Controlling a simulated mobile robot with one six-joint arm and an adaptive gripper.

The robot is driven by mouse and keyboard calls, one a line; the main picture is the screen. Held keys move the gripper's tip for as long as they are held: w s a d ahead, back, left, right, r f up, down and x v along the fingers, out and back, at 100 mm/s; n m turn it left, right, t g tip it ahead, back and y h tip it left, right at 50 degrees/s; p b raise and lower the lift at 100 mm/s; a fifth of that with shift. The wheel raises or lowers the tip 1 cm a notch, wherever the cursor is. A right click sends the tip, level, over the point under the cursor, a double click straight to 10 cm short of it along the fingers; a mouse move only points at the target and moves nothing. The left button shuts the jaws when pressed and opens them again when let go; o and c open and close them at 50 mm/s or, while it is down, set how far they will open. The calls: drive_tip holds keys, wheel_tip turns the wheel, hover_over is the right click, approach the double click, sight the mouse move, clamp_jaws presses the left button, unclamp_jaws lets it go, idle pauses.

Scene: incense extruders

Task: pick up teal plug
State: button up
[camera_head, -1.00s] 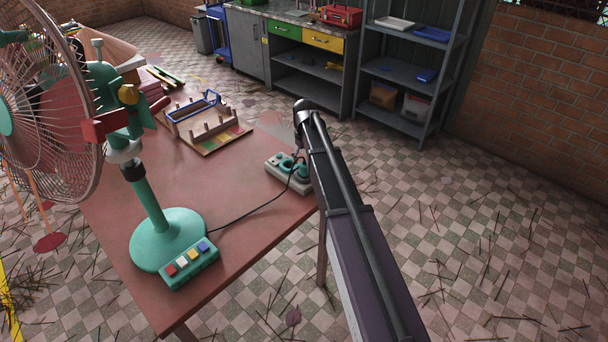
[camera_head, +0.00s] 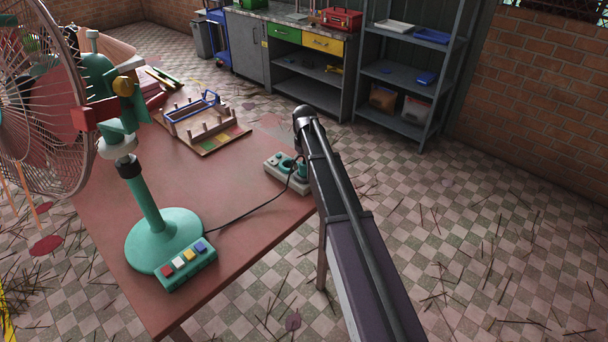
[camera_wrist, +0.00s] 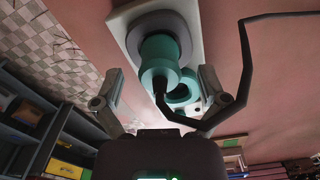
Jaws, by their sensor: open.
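The teal plug (camera_wrist: 160,58) shows large in the wrist view, standing in a round grey socket of a pale power strip (camera_wrist: 196,20). A dark cable (camera_wrist: 243,70) runs from it. My gripper (camera_wrist: 162,75) is open, with one finger on each side of the plug and visible gaps between. I cannot tell whether the fingers are level with the plug. In the head view the power strip (camera_head: 271,172) lies at the table's right edge. My arm covers part of it and hides the gripper there.
A teal fan (camera_head: 150,205) with a button box (camera_head: 185,265) stands on the red-brown table (camera_head: 240,235), and the cable runs from its base to the strip. A wooden peg rack (camera_head: 200,125) sits farther back. Shelves (camera_head: 405,75) stand behind. The table's middle is clear.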

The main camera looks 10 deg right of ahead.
drive_tip(key=shift+f+b, duration=0.85)
drive_tip(key=shift+f, duration=0.3)
drive_tip(key=c, duration=1.2)
